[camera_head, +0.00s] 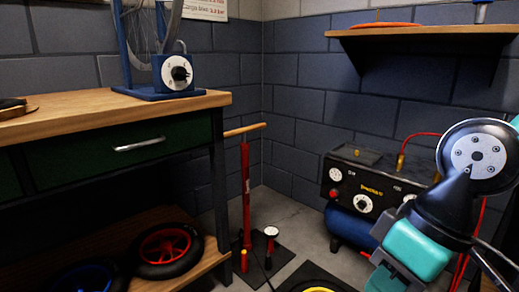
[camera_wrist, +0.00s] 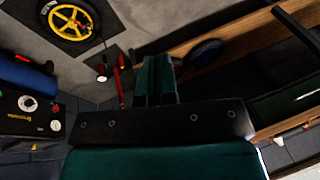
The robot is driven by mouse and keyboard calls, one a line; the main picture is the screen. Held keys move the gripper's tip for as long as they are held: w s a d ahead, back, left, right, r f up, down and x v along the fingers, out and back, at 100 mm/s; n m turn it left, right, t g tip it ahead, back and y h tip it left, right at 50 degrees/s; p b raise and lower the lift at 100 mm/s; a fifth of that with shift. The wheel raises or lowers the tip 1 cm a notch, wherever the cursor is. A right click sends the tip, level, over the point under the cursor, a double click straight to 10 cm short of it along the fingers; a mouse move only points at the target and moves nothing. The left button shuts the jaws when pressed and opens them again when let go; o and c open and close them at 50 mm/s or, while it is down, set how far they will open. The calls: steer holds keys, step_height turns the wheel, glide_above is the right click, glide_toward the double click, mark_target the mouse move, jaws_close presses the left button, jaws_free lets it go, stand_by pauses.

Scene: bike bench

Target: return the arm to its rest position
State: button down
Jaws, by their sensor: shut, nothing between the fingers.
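My gripper shows in the wrist view (camera_wrist: 158,66), with its two teal fingers together and nothing between them. In the head view my arm is at the right edge, bent in front of the compressor's right side. Its teal part (camera_head: 415,250) points down toward the lower edge. The fingertips are not clear there. The gripper is over open floor and appears to touch nothing.
A workbench (camera_head: 95,108) with a truing stand (camera_head: 178,74) fills the left. Wheels (camera_head: 166,250) lie on its lower shelf. A red floor pump (camera_head: 245,195) stands beside it. A compressor (camera_head: 362,188) and a wall shelf (camera_head: 430,30) are right. A yellow wheel (camera_wrist: 71,20) lies on a floor mat.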

steer(key=s+r+p, duration=0.3)
steer(key=r+p, duration=3.5)
steer(key=shift+s+r, duration=0.15)
steer(key=shift+r, duration=0.25)
